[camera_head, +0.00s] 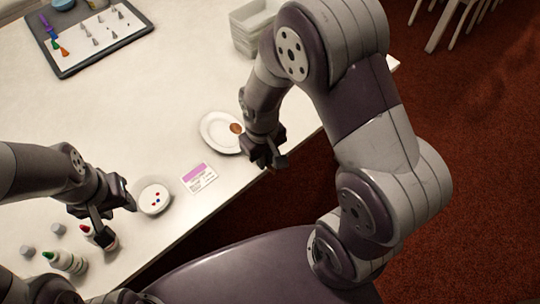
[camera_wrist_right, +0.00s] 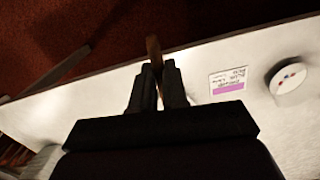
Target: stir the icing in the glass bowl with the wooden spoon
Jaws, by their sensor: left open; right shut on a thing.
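A brown oval (camera_head: 237,128) over the plate may be the spoon's head. My left gripper (camera_head: 116,216) is open, just left of the bowl; contact is unclear.
A white plate (camera_head: 215,134) lies beside my right gripper. A purple-and-white card (camera_head: 199,178) lies between bowl and plate. Bottles (camera_head: 66,261) stand at the lower left. A tray with nozzles (camera_head: 87,52) and stacked white containers (camera_head: 250,32) are farther back. The table's middle is clear.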

